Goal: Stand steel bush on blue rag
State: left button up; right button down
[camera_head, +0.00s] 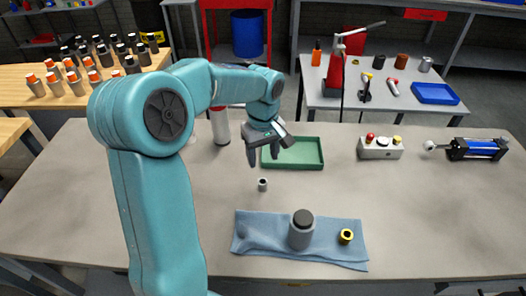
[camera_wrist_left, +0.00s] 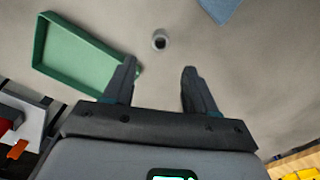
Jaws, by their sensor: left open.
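The steel bush (camera_head: 262,185) is a small grey ring standing on the grey table, between the green tray and the blue rag. It also shows in the left wrist view (camera_wrist_left: 160,41), beyond the fingertips and between their lines. The blue rag (camera_head: 270,256) lies at the table's front edge, and its corner shows in the left wrist view (camera_wrist_left: 219,8). My left gripper (camera_head: 267,158) is open and empty, above the table, behind the bush and by the tray's left end. My right gripper is in neither view.
The green tray (camera_head: 319,168) lies behind the bush. A control box (camera_head: 381,154) and a blue cylinder (camera_head: 479,149) are to the right. Table between rag and control box is clear.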

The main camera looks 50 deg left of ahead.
pick_arm(q)
jog(key=r+p, duration=0.1)
jog(key=r, duration=0.2)
jog(key=r+p, duration=0.2)
jog(key=r, duration=0.1)
jog(key=shift+a+r, duration=0.2)
jog(key=shift+r, duration=0.05)
send_over(263, 181)
jog(key=f, duration=1)
jog(key=shift+s+a+f, duration=0.1)
jog(key=shift+a+f, duration=0.05)
jog(key=shift+a, duration=0.05)
notch_tip(263, 181, down, 6)
jog(key=shift+d+f+p, duration=0.15)
jog(key=shift+f+p, duration=0.1)
jog(key=shift+p, duration=0.05)
grip_shut()
